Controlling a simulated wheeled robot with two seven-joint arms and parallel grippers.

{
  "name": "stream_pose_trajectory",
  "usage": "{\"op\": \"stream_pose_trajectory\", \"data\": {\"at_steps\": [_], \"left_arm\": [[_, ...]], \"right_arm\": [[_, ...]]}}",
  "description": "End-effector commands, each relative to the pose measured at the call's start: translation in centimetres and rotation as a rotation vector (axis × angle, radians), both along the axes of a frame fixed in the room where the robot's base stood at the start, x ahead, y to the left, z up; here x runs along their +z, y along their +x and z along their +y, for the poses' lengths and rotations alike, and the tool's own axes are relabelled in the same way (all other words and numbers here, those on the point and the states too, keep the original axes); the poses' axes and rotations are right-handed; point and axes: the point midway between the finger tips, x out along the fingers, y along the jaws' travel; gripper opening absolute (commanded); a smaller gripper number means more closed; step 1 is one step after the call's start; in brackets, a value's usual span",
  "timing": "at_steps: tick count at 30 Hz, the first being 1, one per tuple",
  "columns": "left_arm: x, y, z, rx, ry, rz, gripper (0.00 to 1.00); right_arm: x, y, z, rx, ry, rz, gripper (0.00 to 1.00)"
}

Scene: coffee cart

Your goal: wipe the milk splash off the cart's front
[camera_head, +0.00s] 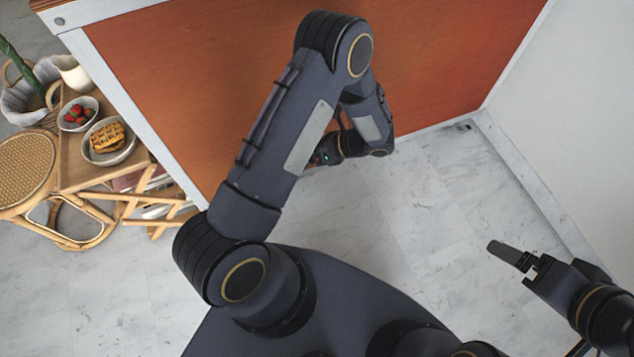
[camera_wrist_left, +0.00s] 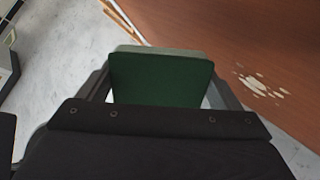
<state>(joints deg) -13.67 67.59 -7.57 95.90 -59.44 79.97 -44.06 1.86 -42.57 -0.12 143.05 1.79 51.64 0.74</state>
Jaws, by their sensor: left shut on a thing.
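The milk splash (camera_wrist_left: 262,86) shows in the left wrist view as pale, broken spots on the brown front panel (camera_wrist_left: 240,35), to the right of my left gripper (camera_wrist_left: 162,82). That gripper is shut on a green block with a paler far edge, which looks like a sponge (camera_wrist_left: 160,78). The sponge is apart from the splash in the picture. In the head view the orange-brown panel (camera_head: 190,75) shows no splash, and my left arm covers part of it. The left gripper's tip and the sponge are mostly hidden there. My right gripper (camera_head: 513,257) is low at the right, away from the panel.
A wooden stand (camera_head: 75,170) at the left holds a bowl of strawberries (camera_head: 78,114), a waffle plate (camera_head: 108,141) and a white jug (camera_head: 72,73). A rattan stool (camera_head: 28,172) is beside it. A white wall (camera_head: 580,110) stands at the right. Marble floor (camera_head: 420,220) between is clear.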

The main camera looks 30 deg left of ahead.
Motion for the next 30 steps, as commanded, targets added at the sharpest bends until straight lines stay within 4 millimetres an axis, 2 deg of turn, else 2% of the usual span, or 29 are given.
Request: {"op": "stream_pose_trajectory", "data": {"at_steps": [1,3,6,12,15,20,30], "left_arm": [[-2.7,-0.2,-0.2,-0.159,0.085,0.033,0.65],[-4.9,0.1,-0.2,-0.362,0.202,0.042,0.65],[-7.6,0.5,-0.6,-0.594,0.338,0.017,0.65],[-11.8,1.1,-2.0,-0.886,0.5,-0.069,0.65],[-12.8,1.2,-2.5,-0.954,0.537,-0.1,0.65],[-13.2,1.5,-2.5,-0.987,0.554,-0.122,0.65],[-13.2,3.6,0.1,-0.983,0.553,-0.121,0.65]], "right_arm": [[-1.9,0.0,0.0,0.0,0.0,0.0,0.95],[-3.3,0.0,0.0,0.0,0.0,0.0,0.95],[-4.8,0.0,0.0,0.0,0.0,0.0,0.95],[-6.9,0.0,0.0,0.0,0.0,0.0,0.95],[-7.3,0.0,0.0,0.0,0.0,0.0,0.95],[-7.4,0.0,0.0,0.0,0.0,0.0,0.95],[-7.4,0.0,0.0,0.0,0.0,0.0,0.95]]}}
